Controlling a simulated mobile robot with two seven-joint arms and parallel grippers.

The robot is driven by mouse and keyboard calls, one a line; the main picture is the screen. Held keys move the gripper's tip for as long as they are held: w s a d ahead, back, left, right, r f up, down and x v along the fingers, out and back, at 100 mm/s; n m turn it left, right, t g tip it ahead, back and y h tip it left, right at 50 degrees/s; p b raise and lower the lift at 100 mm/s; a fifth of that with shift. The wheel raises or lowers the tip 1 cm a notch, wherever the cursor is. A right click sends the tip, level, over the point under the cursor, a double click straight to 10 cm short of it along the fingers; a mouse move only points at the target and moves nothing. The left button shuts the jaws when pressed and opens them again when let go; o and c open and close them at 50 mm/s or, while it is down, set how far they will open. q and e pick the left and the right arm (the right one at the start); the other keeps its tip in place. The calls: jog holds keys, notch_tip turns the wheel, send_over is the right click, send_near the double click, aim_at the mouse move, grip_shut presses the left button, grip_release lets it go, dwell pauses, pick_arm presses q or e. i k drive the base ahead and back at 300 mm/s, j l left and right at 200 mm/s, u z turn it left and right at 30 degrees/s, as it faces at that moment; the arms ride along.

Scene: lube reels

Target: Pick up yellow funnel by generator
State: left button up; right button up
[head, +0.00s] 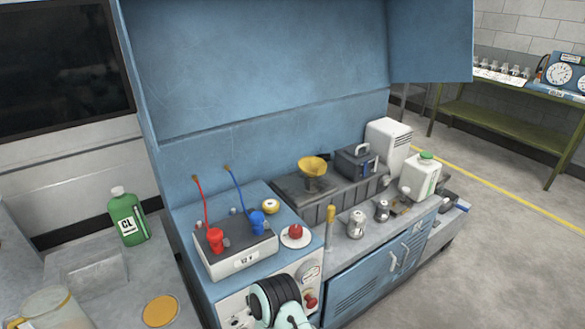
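The yellow funnel (312,165) stands wide end up on the raised grey ledge at the back of the blue bench, with something dark beneath its bowl. The generator (357,163), a dark grey box with a light handle on top, sits just right of the funnel, with a small gap between them. No fingers of either gripper show. A black and mint-green part at the bottom centre looks like one of my arm links, in front of the bench and well apart from the funnel.
A grey battery box (235,249) with red and blue clamps stands left of the funnel. A white louvred unit (388,145) and a white jug (421,177) stand to the right. A yellow-handled tool (330,216) and small metal pots (356,224) sit in front. A blue hood (260,70) rises behind.

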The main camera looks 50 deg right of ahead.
aim_at(313, 166)
jog(key=k+l+u, duration=0.15)
jog(key=l, duration=0.2)
jog(key=k+l+u, duration=0.15)
jog(key=l, duration=0.15)
jog(key=k+l+u, duration=0.15)
jog(key=l, duration=0.2)
jog(key=k+l, duration=0.15)
jog(key=l, duration=0.15)
jog(key=k+l+u, duration=0.15)
jog(key=l, duration=0.2)
jog(key=k+l, duration=0.15)
jog(key=l, duration=0.15)
jog(key=u, duration=0.05)
